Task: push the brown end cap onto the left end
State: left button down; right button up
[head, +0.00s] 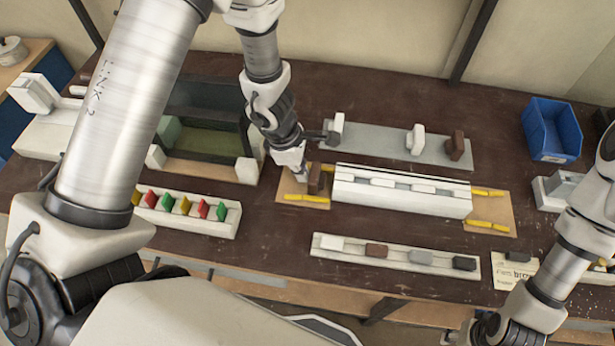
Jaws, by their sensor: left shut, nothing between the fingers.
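A long white profile (400,198) with several white pieces along its top lies across the middle of the bench. A brown end cap (316,178) stands upright at its left end. A gap or contact between cap and profile is too small to tell. My left gripper (299,176) is shut and empty, just left of the brown cap, pointing down; it hides part of the area there. My right gripper is outside the view; only part of my right arm shows at the right.
Yellow strips (306,198) lie at both profile ends. A white rack (395,259) in front holds brown, white and dark blocks. A grey plate (385,143) behind carries upright pieces. A blue bin (551,130) stands back right. A rack with coloured clips (186,208) is at left.

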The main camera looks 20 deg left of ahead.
aim_at(316, 173)
pick_arm(q)
jog(key=shift+w+d, duration=0.2)
jog(key=shift+d, duration=0.45)
jog(key=shift+w+d, duration=0.15)
jog(key=shift+d, duration=0.45)
jog(key=shift+w+d, duration=0.1)
jog(key=shift+d, duration=0.35)
jog(key=shift+a, duration=0.4)
jog(key=shift+s+a+b, duration=0.2)
jog(key=shift+a+b, duration=0.1)
jog(key=shift+a, duration=0.3)
notch_tip(316, 173, up, 8)
jog(key=p, duration=0.7)
